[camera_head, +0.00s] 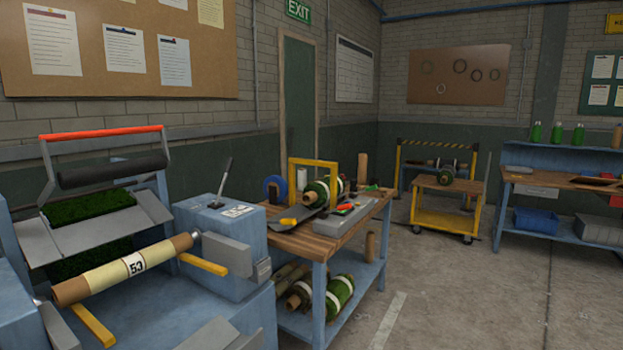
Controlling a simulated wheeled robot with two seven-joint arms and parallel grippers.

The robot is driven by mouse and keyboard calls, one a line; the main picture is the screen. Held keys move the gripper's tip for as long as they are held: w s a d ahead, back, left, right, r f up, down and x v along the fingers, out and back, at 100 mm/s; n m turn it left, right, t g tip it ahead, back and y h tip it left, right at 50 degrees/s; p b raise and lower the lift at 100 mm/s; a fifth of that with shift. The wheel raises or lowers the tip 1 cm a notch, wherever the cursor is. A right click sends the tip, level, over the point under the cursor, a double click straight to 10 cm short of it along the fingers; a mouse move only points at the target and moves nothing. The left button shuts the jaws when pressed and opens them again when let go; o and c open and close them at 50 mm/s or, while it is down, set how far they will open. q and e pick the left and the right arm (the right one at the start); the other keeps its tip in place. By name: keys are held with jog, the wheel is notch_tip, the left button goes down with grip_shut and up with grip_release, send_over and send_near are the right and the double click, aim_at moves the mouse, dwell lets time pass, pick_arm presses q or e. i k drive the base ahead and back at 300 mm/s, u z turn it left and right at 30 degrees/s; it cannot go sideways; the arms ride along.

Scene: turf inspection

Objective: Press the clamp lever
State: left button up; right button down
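A thin upright lever (224,182) with a dark tip stands tilted on top of a blue machine housing (225,250), beside a small white label (237,211); I take it for the clamp lever. A paper-wrapped roll marked 53 (105,279) lies across the front of the machine, its right end against a metal round end piece. A red-topped frame with a black roller (113,170) stands over green turf at the left. Neither of my grippers shows in this view.
A wooden-topped blue bench (325,245) stands right of the machine, with turf rolls and tools on top and more rolls below. A yellow cart (443,213) and another blue bench (555,184) stand farther back. The concrete floor (470,290) at right is clear.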

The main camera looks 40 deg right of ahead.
aim_at(228, 166)
jog(key=z, duration=1.2)
jog(key=k, duration=0.65)
jog(key=z, duration=1.05)
jog(key=i, duration=3)
jog(key=u, duration=0.4)
